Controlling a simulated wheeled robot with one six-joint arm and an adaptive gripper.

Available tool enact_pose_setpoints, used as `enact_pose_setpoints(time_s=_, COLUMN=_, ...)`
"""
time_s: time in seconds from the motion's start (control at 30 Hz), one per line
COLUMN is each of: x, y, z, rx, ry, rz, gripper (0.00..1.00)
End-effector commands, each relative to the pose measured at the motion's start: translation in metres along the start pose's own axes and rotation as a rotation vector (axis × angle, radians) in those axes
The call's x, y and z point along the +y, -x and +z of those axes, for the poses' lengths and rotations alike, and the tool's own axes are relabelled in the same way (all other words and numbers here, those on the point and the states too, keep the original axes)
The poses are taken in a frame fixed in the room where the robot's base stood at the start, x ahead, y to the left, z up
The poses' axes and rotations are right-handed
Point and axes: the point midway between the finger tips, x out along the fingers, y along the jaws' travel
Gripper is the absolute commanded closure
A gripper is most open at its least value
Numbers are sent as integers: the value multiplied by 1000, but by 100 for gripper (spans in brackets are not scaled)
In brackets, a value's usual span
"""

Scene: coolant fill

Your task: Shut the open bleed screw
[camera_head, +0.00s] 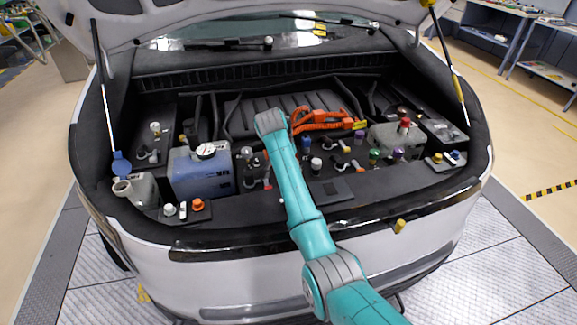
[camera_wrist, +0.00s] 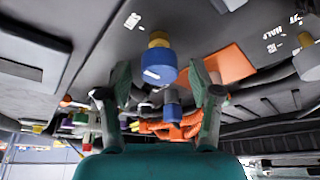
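Several bleed screws with coloured caps stand in the engine bay. In the wrist view, which looks upside down, a blue-capped screw (camera_wrist: 159,67) with a brass-coloured base and a white mark is nearest. My gripper (camera_wrist: 160,78) is open, its two teal fingers on either side of that cap with gaps visible on both sides. A second blue cap (camera_wrist: 173,112) shows beyond it. In the head view my arm hides the gripper. Blue (camera_head: 305,143), white (camera_head: 316,163), green (camera_head: 374,155) and purple (camera_head: 397,154) caps stand right of my arm. I cannot tell which screw is open.
Orange cables (camera_head: 325,120) run behind the caps. A grey tank (camera_head: 395,137) with a red cap stands right. Dark hoses cross the bay. The hood is raised on struts.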

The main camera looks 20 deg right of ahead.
Motion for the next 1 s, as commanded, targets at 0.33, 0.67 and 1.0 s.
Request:
enact_pose_setpoints(time_s=0.33, x=-1, y=19, z=0, rx=2, ry=0, rz=-2, gripper=37)
enact_pose_setpoints(time_s=0.67, x=-1, y=83, z=0, rx=2, ry=0, rz=-3, gripper=37)
enact_pose_setpoints(time_s=1.0, x=0, y=118, z=0, rx=0, ry=1, rz=0, gripper=37)
